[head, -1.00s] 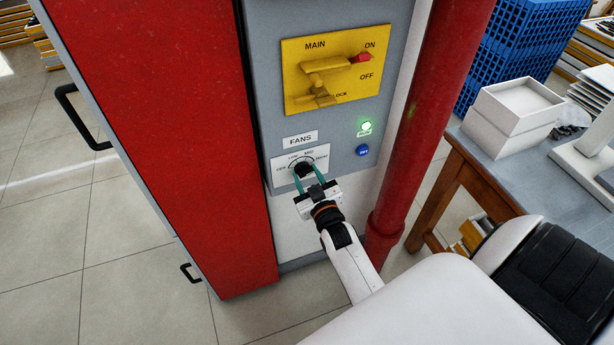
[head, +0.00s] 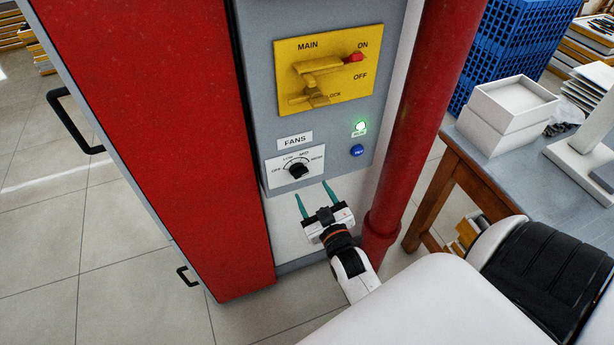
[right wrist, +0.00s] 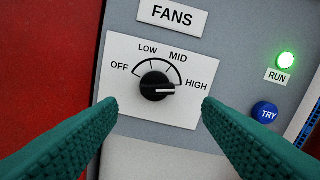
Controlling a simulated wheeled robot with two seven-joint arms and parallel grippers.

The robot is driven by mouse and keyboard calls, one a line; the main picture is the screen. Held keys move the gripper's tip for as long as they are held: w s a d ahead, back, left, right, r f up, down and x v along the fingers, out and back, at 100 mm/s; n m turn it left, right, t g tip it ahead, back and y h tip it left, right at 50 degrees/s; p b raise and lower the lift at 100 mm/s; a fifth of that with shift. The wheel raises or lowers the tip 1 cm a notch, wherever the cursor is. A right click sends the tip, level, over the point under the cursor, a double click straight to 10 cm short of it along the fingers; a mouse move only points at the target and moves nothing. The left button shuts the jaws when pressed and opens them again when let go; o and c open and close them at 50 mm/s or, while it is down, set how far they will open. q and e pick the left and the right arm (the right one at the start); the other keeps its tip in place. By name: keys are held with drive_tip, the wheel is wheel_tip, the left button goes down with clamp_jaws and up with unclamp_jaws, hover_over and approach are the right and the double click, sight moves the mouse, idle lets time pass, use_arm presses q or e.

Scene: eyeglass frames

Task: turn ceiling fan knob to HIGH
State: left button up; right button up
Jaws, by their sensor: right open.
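The black fan knob (head: 298,171) sits on a white dial plate under a FANS label on the grey panel. In the right wrist view the knob (right wrist: 157,87) has its white pointer line to the right, toward the HIGH mark (right wrist: 196,86). OFF, LOW and MID marks run around its left and top. My right gripper (head: 314,197) is open and empty, below and apart from the knob. Its green fingers (right wrist: 160,116) show on both sides in the right wrist view, touching nothing. My left gripper is not in view.
Above the dial is a yellow MAIN switch plate (head: 353,92) with its red-tipped lever at ON. A lit green RUN lamp (head: 361,126) and a blue TRY button (head: 357,150) are right of it. A red cabinet door (head: 150,120) stands left, a red pipe (head: 425,110) right.

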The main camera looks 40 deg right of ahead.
drive_tip(key=v, duration=0.5)
drive_tip(key=shift+s, duration=0.1)
idle(0.3)
drive_tip(key=s+a+f+n+g+y, duration=0.15)
drive_tip(key=s+a+f+g, duration=0.3)
drive_tip(key=f, duration=0.95)
drive_tip(key=s+a+f+m+g+y, duration=0.1)
drive_tip(key=s+a+f+g+y, duration=0.3)
drive_tip(key=f, duration=1.1)
drive_tip(key=s+f+g, duration=0.2)
drive_tip(key=s+f, duration=0.2)
drive_tip(key=s, duration=0.4)
drive_tip(key=s+d+f+n+g, duration=0.1)
drive_tip(key=s+f+g, duration=0.2)
drive_tip(key=s+f, duration=0.2)
drive_tip(key=s+f+g+h, duration=0.1)
drive_tip(key=s+f+g, duration=0.2)
drive_tip(key=s, duration=0.8)
wheel_tip(320, 180, down, 2)
drive_tip(key=shift+d+n, duration=0.3)
drive_tip(key=shift+n, duration=0.05)
drive_tip(key=shift+s, duration=0.1)
